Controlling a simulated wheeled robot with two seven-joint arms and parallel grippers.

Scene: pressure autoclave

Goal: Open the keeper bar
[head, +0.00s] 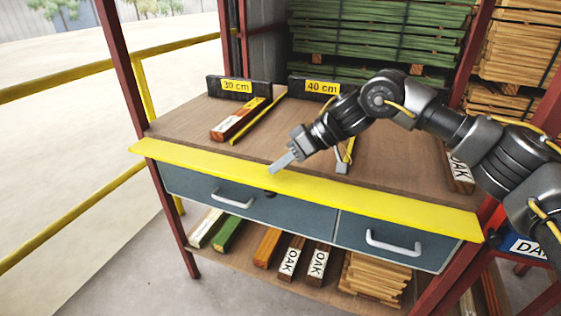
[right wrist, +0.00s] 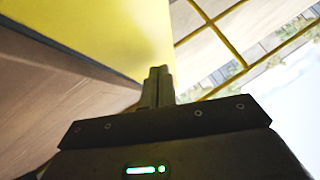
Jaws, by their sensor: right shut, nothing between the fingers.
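A long flat yellow bar (head: 370,203) runs along the front edge of the wooden bench top, above the drawers. It is the only bar-like part here that could be the keeper bar; no label confirms it. My right gripper (head: 280,163) is shut and empty, pointing down to the left at the bar's back edge, left of its middle. I cannot tell whether the fingertips touch it. In the right wrist view the shut fingers (right wrist: 158,84) lie just beside a broad yellow surface (right wrist: 105,35). My left gripper is not in view.
The bench top (head: 185,120) carries a "30 cm" block (head: 238,86), a "40 cm" block (head: 319,86) and short timber pieces. Two grey drawers (head: 300,215) are shut. A lower shelf holds wood. Red posts (head: 121,65) flank the bench; a yellow railing (head: 70,85) stands left.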

